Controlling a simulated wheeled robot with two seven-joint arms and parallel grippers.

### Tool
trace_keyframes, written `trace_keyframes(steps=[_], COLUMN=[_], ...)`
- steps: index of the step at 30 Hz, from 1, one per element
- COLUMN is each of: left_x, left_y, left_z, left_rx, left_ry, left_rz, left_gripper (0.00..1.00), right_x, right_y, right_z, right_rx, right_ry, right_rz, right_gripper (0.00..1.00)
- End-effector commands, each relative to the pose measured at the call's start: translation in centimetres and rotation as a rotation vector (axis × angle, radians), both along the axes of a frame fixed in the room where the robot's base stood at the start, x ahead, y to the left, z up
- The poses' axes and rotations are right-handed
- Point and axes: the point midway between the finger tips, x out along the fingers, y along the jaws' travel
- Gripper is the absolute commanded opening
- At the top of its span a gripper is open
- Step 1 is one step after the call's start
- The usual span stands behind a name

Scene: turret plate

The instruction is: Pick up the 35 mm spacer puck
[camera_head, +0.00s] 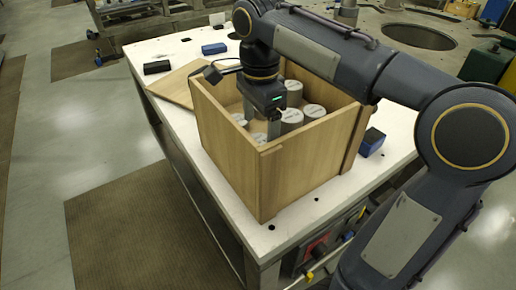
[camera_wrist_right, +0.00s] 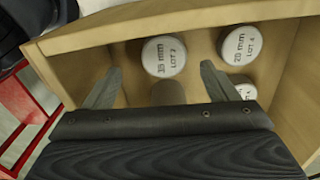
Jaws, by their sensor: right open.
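Several pale grey cylindrical pucks stand in an open wooden crate (camera_head: 232,158). In the head view, a tall puck (camera_head: 294,96), a puck at the right (camera_head: 314,111) and one beside the fingers (camera_head: 291,117) show. My right gripper (camera_head: 262,122) is inside the crate opening, pointing down, open. In the right wrist view, its fingers (camera_wrist_right: 160,80) are apart, with a dim cylinder (camera_wrist_right: 168,93) beyond the gap. A puck marked about 18 mm, lot 2 (camera_wrist_right: 164,56) and one about 28 mm, lot 4 (camera_wrist_right: 240,45) lie past the fingertips. I cannot read a 35 mm label. My left gripper is out of view.
The crate's walls surround the gripper closely. It stands on a white-topped table (camera_head: 165,112). The table's left front strip is mostly clear.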

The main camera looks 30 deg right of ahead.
Motion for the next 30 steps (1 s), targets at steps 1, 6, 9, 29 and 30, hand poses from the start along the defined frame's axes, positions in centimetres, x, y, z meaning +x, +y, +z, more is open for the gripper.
trace_keyframes(steps=[1, 6, 9, 29, 30], left_x=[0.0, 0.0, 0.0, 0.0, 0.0], left_y=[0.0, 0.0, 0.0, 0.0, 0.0], left_z=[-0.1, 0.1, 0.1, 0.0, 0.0], left_rx=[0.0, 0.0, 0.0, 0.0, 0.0], left_ry=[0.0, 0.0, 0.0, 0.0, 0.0], left_rz=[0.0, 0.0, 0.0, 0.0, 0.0], left_gripper=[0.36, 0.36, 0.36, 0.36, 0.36], right_x=[0.0, 0.3, 0.5, 0.5, 0.5], right_y=[-0.1, -0.1, -0.1, -0.1, -0.1], right_z=[-0.7, -2.8, -4.4, -6.0, -6.0], right_rx=[0.0, 0.0, 0.0, 0.001, 0.001], right_ry=[0.002, 0.003, 0.004, -0.001, -0.001], right_rz=[-0.001, -0.001, 0.0, 0.001, 0.001], right_gripper=[0.8, 0.8, 0.8, 0.47, 0.42])
